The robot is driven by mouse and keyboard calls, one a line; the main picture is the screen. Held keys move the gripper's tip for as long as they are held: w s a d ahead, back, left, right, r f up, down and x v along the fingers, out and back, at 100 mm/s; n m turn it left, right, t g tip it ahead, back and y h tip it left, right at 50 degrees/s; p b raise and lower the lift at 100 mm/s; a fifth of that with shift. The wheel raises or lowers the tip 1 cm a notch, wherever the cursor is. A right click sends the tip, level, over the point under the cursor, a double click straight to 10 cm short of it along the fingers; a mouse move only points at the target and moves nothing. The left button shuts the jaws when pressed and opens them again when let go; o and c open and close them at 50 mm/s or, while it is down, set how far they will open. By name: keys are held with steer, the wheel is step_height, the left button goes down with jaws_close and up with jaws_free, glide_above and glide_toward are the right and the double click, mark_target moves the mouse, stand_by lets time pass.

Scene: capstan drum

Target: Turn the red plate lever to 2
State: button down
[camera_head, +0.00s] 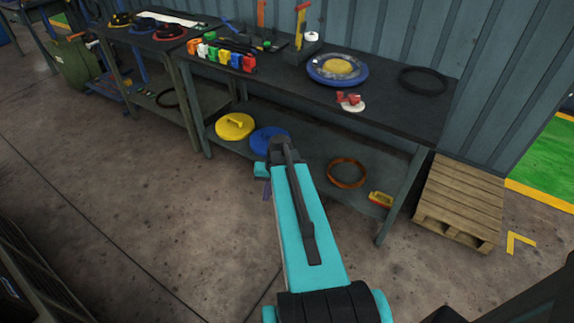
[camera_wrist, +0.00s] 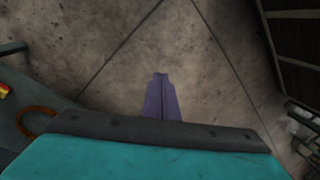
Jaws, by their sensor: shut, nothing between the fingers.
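Three round dials stand on the left bench, with yellow, blue and red plates. The red plate (camera_head: 170,33) is the rightmost of them, with a dark part on top. Its lever's direction and any numbers are too small to read. My gripper (camera_head: 267,190) shows as a small purple tip beside my turquoise arm, low in front of the right bench and well apart from the red plate. In the wrist view my gripper (camera_wrist: 160,78) points at the bare floor, its purple fingers together and empty. The red plate is not in the wrist view.
The right bench (camera_head: 405,110) carries a row of coloured blocks (camera_head: 220,55), a blue plate with a yellow middle (camera_head: 338,69), a black ring (camera_head: 423,80) and a red item on a white disc (camera_head: 350,102). A pallet (camera_head: 460,200) lies at right.

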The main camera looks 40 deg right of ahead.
steer(key=s+a+f+n+g, duration=0.2)
steer(key=s+a+f, duration=0.4)
steer(key=a, duration=0.4)
steer(key=s+a+f+n+g, duration=0.2)
steer(key=s+a+f, duration=0.1)
steer(key=a+f, duration=0.5)
steer(key=s+a+f+n+g+h, duration=0.1)
steer(key=s+a+f+n, duration=0.1)
steer(key=s+a, duration=0.3)
steer(key=s+a+f+n+g+h, duration=0.1)
steer(key=s+a+f, duration=0.3)
steer(key=s, duration=0.6)
steer(key=shift+a+n+g, duration=0.4)
steer(key=shift+a+g, duration=0.1)
steer(key=shift+g, duration=0.1)
steer(key=shift+s, duration=0.1)
